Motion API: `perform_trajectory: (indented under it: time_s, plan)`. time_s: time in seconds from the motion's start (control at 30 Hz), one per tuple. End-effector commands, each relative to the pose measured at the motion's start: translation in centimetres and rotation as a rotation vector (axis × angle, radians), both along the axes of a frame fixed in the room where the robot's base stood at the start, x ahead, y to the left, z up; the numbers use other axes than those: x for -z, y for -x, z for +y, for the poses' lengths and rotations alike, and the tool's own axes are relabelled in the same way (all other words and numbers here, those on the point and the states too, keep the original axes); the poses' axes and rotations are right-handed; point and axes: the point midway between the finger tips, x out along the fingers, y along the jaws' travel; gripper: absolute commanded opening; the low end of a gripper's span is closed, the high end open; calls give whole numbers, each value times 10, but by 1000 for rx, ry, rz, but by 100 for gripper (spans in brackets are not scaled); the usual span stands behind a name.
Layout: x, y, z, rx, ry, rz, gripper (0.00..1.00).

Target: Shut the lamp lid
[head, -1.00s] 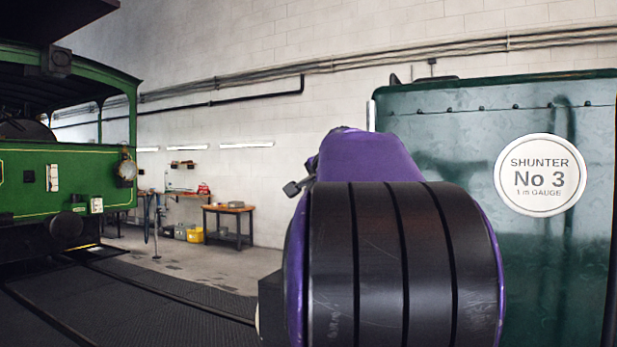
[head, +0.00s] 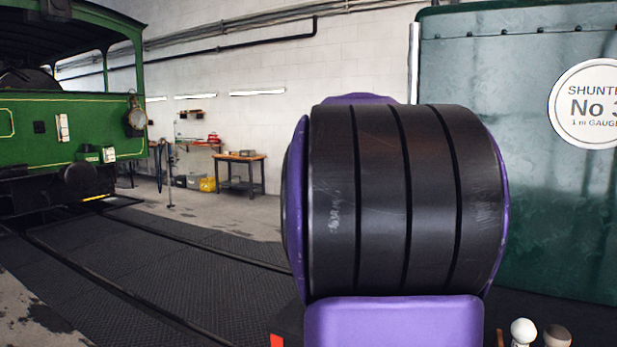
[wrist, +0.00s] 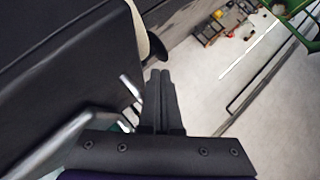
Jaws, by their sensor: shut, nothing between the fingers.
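The green steam tram (head: 70,125) stands at the left of the head view. A small round lamp (head: 136,117) with a pale face is fixed to its near end. It is too small to tell how its lid stands. My gripper (wrist: 160,76) shows in the wrist view with its two dark fingers together and nothing between them. The fingers are well apart from the tram, part of whose green frame (wrist: 290,8) shows at the top right there. In the head view my own arm hides the gripper.
A dark green shunter (head: 500,180) with a round white sign (head: 590,104) stands close at the right. Dark matting (head: 150,265) with rails leads to the tram. The floor between is open.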

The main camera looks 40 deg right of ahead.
Motion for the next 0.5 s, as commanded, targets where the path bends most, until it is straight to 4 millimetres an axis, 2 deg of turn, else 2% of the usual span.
perform_trajectory:
  time_s: [0.03, 0.13, 0.5]
  plan:
    - [7, 0, 0, 0, 0, 0, 0]
    - [11, -1, 0, 1, 1, 0, 0]
    - [14, -1, 0, 1, 1, 0, 0]
